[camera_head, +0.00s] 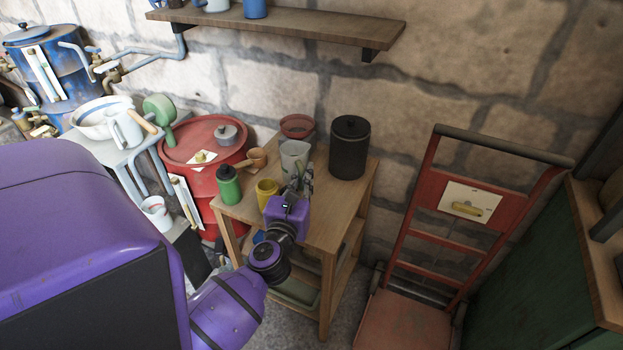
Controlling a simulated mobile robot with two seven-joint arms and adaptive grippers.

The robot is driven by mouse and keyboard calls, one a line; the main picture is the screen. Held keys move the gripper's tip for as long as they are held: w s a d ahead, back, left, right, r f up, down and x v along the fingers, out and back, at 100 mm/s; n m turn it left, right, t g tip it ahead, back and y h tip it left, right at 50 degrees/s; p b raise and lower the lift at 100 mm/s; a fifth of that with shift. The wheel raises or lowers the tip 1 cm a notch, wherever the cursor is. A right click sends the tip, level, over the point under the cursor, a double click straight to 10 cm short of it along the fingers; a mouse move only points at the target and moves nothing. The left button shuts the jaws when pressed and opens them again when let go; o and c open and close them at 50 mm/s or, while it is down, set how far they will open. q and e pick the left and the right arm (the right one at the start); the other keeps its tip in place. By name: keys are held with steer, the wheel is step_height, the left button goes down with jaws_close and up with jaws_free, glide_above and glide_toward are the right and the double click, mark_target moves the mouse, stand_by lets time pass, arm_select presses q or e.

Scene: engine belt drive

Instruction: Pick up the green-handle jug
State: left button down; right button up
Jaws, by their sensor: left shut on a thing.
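A pale grey jug (294,157) stands upright toward the back of the small wooden table. My left gripper (303,181) reaches over the table from the front, its fingers at the jug's right front side. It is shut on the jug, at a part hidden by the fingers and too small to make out. I cannot see a green handle on this jug. My right gripper is not in view.
On the table (333,215), a green bottle (228,186), a yellow cup (267,192) and a wooden-handled pan (256,157) stand left of the jug. A red bowl (297,126) is behind; a black canister (349,148) is right. A red hand truck (465,207) stands farther right.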

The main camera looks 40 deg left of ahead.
arm_select(q)
steer(key=s+a+r, duration=0.2)
steer(key=s+r, duration=0.1)
steer(key=s, duration=0.4)
steer(key=shift+p, duration=0.3)
steer(key=shift+r, duration=0.15)
steer(key=c, duration=2.3)
jaws_free()
jaws_close()
